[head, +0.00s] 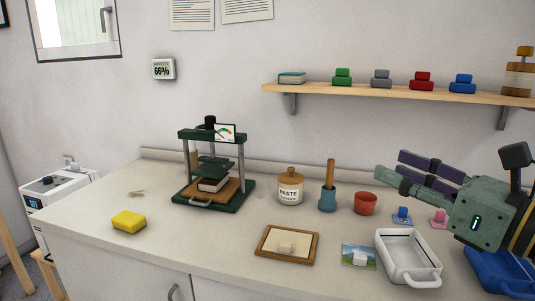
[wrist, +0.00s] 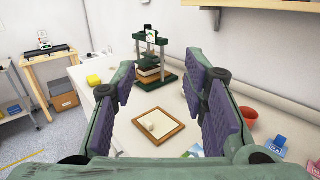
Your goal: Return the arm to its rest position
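My gripper (head: 392,168) is held up over the right side of the counter, above the red cup and the small stamps. In the wrist view its two purple-padded fingers (wrist: 158,80) stand wide apart with nothing between them. A wooden frame (head: 260,243) lies flat on the counter with a cream panel inside and a small pale block (head: 286,247) on it. The frame also shows beyond the fingers in the wrist view (wrist: 178,139).
A green press (head: 243,190) holding a book, a paste jar (head: 290,187), a blue pot (head: 328,201) with a wooden handle and a red cup (head: 366,204) stand behind. A white tray (head: 411,276) and blue tray (head: 497,277) are at right. A shelf (head: 390,92) hangs above.

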